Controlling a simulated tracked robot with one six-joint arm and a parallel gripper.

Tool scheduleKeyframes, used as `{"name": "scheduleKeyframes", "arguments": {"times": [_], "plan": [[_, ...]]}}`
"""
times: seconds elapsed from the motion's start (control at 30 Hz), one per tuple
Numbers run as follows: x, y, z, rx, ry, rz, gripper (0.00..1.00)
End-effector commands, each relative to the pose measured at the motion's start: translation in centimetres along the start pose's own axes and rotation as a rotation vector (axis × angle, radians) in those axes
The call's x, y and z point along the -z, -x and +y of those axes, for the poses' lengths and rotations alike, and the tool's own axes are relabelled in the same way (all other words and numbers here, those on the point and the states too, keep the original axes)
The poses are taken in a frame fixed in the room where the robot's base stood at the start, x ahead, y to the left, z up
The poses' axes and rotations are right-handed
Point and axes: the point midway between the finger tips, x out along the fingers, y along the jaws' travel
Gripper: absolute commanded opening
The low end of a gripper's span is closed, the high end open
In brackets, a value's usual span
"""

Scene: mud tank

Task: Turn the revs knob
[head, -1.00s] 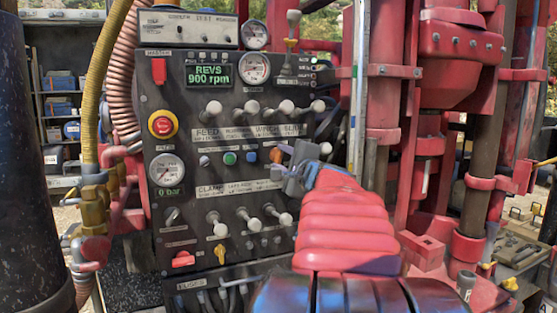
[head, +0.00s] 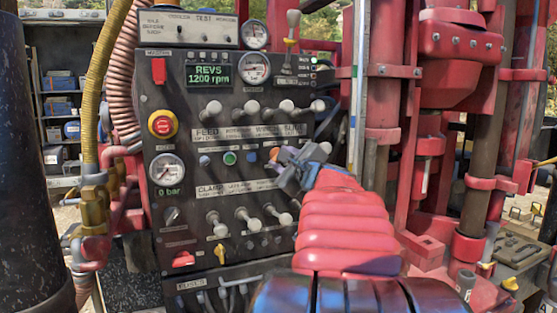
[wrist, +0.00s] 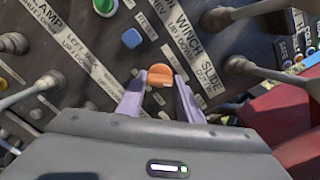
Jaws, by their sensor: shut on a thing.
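The orange revs knob (wrist: 160,76) sits on the dark control panel, between the two fingertips of my gripper (wrist: 160,92) in the wrist view. My gripper is shut on the knob. In the head view my gripper (head: 282,166) reaches the right side of the panel, and a bit of the orange knob (head: 275,154) shows at its tips. The green display (head: 209,76) at the top of the panel reads REVS 1200 rpm.
Several white-knobbed levers stick out above the knob, such as one lever (head: 287,107), and below it, such as another (head: 284,219). A blue button (wrist: 132,38) is close by. A red emergency stop (head: 162,124) is at the panel's left. Red pipework (head: 383,135) stands to the right.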

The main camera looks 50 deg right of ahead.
Motion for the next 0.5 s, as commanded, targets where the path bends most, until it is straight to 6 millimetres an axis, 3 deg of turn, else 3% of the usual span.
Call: {"name": "scheduleKeyframes", "arguments": {"times": [0.17, 0.2, 0.43, 0.5], "plan": [[0.47, -0.05, 0.41, -0.007, -0.001, 0.007, 0.1], [0.47, -0.05, 0.41, -0.007, -0.001, 0.007, 0.35], [0.25, -0.04, 0.25, -0.004, 0.001, 0.004, 0.51], [0.2, -0.03, 0.21, -0.003, 0.001, 0.003, 0.52]]}}
